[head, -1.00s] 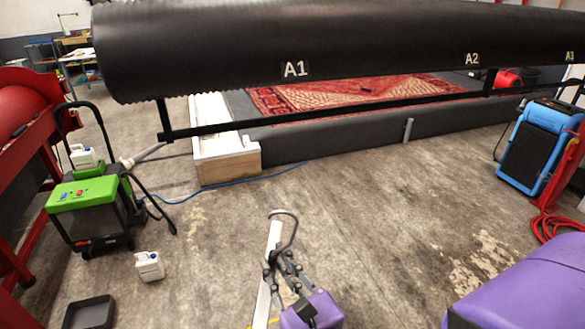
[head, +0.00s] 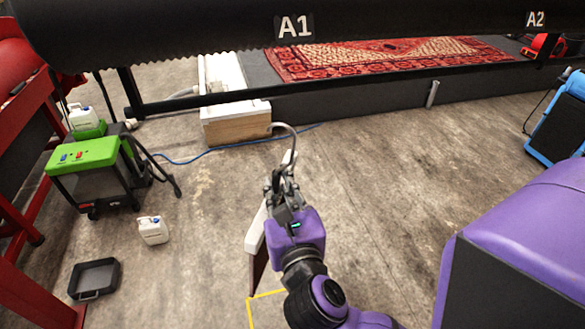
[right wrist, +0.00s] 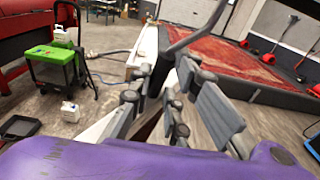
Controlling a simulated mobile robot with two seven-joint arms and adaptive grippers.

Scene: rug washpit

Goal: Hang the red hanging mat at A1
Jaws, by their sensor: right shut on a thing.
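The A1 label (head: 293,27) is white on the black ribbed roller (head: 160,38) that spans the top of the head view. My right gripper (head: 284,183) is shut on a hanger with a grey hook (head: 292,138) and a white bar (head: 255,228). A narrow dark red strip of the hanging mat (head: 261,272) shows below the bar; most of it is hidden by my arm. The hook rises above the gripper, apart from the roller and lower in the picture. The right wrist view shows the fingers (right wrist: 160,98) around the hanger and the hook (right wrist: 195,38). My left gripper is out of view.
A black rail (head: 350,95) runs under the roller, before a patterned rug (head: 390,60) in the pit. A green machine (head: 85,155), a white jug (head: 152,230) and a black tray (head: 93,279) stand left.

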